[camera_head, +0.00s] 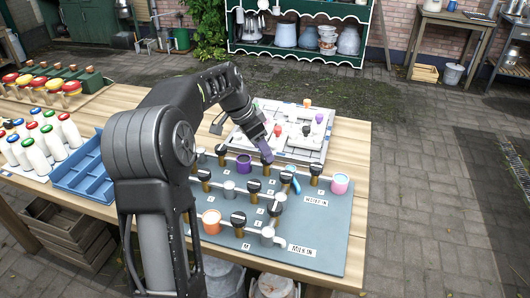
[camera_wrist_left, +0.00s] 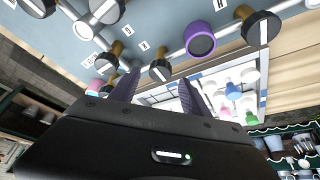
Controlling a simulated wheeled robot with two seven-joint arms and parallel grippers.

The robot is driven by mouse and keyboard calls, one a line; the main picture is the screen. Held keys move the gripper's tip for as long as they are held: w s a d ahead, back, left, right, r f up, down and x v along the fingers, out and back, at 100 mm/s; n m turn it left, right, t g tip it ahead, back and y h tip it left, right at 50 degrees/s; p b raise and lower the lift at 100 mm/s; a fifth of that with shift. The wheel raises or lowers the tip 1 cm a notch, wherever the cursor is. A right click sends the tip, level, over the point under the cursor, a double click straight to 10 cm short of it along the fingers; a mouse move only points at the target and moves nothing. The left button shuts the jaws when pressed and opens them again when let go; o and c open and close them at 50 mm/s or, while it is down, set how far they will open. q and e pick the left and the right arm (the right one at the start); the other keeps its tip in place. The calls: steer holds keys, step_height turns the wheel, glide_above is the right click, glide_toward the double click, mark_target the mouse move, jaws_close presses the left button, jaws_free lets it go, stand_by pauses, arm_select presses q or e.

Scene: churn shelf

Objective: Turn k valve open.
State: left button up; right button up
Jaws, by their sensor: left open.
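A grey valve board (camera_head: 330,235) lies on the wooden table. It carries white pipes and several valves with round black knobs, each marked with a white bar. The small letter labels are too small to read surely, so I cannot tell which valve is k. My left gripper (camera_head: 267,152) is open above the board's back row, close to a black valve knob (camera_head: 268,171). In the left wrist view the two fingers of the gripper (camera_wrist_left: 158,90) stand apart, with a black valve knob (camera_wrist_left: 160,70) between and beyond their tips. Contact does not show. My right gripper is out of view.
A purple cup-like fitting (camera_head: 243,164), an orange one (camera_head: 211,222) and a pink one (camera_head: 340,183) stand on the board. A white tray (camera_head: 325,153) with coloured pieces lies behind it. A blue crate (camera_head: 82,178) and white bottles (camera_head: 52,141) are at left.

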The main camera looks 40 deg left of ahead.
arm_select(q)
steer(key=shift+x, duration=1.4)
steer(key=shift+c, duration=0.5)
jaws_close()
